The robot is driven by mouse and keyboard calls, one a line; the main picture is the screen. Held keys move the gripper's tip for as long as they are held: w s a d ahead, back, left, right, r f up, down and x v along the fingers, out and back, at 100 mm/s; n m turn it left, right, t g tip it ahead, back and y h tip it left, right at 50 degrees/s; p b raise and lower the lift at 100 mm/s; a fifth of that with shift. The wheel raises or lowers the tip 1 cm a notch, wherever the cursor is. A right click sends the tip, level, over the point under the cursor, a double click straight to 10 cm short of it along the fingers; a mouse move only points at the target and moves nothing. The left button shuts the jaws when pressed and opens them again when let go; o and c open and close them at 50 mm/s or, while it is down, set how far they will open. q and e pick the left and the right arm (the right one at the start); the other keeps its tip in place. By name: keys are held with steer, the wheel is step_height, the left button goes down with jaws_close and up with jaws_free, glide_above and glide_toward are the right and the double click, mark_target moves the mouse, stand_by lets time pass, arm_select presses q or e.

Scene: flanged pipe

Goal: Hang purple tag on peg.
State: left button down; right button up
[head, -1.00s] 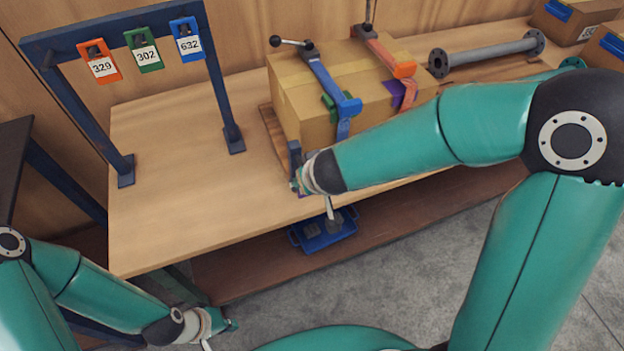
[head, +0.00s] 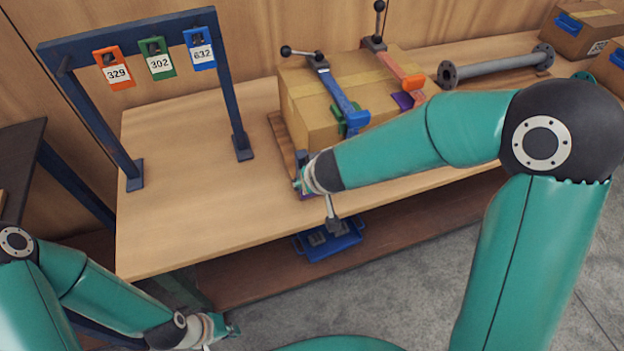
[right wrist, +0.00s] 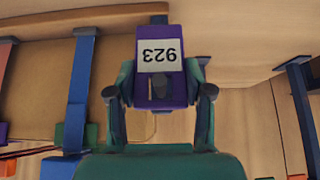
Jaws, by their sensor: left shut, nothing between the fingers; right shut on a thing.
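The purple tag (right wrist: 178,93) has a white label reading 923, upside down in the right wrist view. My right gripper (right wrist: 160,80) is shut on it, with a finger on each side. In the head view my right gripper (head: 300,184) is low beside the box's left end, and the tag is mostly hidden. The blue rack (head: 135,27) carries an orange tag (head: 116,72), a green tag (head: 158,66) and a blue tag (head: 202,56). A peg (head: 64,66) without a tag shows at its left end. My left gripper (head: 228,330) is shut and empty, low at the left.
A cardboard box (head: 310,98) is held by a blue clamp (head: 338,92) and an orange clamp (head: 396,66). A grey flanged pipe (head: 495,65) lies behind at right. The table (head: 190,205) is clear before the rack. A blue object (head: 340,243) lies on the lower shelf.

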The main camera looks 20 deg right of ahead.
stand_by(0.3)
steer(key=o, duration=1)
steer(key=shift+s+f+b, duration=0.3)
steer(key=shift+f+b, duration=0.5)
steer(key=shift+b, duration=0.45)
steer(key=shift+s+f+b, duration=0.3)
steer(key=shift+f+b, duration=0.45)
steer(key=shift+b, duration=0.45)
steer(key=shift+s, duration=0.15)
steer(key=s+b, duration=0.2)
steer(key=s, duration=0.2)
steer(key=s+b, duration=0.2)
steer(key=s, duration=0.2)
steer(key=shift+s+d, duration=0.2)
steer(key=shift+s, duration=0.15)
